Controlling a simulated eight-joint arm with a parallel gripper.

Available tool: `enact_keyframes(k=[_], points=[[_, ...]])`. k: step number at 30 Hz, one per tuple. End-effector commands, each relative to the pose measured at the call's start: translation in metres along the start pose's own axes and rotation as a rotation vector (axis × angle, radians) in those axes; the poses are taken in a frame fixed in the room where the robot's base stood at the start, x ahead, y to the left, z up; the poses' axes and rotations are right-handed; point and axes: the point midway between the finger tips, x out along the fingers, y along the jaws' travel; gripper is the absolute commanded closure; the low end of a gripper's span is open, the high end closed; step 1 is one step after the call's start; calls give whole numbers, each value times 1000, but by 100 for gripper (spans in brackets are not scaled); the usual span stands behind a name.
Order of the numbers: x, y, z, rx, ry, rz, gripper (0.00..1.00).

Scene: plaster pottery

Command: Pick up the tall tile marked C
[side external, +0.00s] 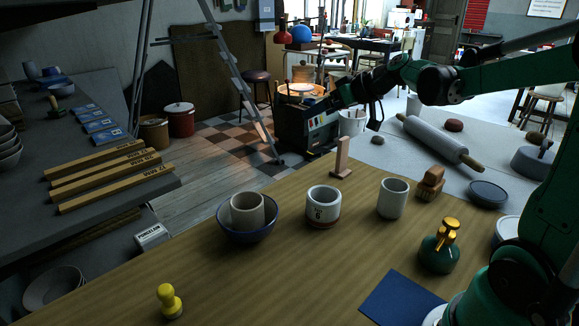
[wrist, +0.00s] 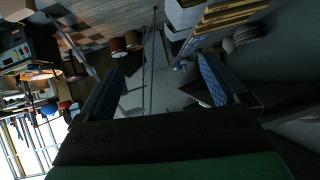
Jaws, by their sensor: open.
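Several flat blue tiles (side external: 99,125) with pale marks lie in a row on the grey bench at the left in the side view. The marks are too small to read, so I cannot tell which tile bears a C. My gripper (side external: 318,110) is stretched out in the air near the middle of the side view, far to the right of the tiles. Its two blue fingers stand wide apart in the wrist view (wrist: 160,70), with nothing between them. No tile can be made out clearly in the wrist view.
Yellow bars (side external: 115,180) lie on the bench near the tiles.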

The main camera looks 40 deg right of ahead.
Motion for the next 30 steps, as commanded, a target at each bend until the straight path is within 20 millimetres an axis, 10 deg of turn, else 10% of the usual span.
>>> enact_keyframes(k=[8, 18, 30], points=[[-11, 144, 8, -69, 313, 140, 8], [47, 154, 85, -80, 318, 134, 8], [90, 159, 80, -81, 317, 131, 8]])
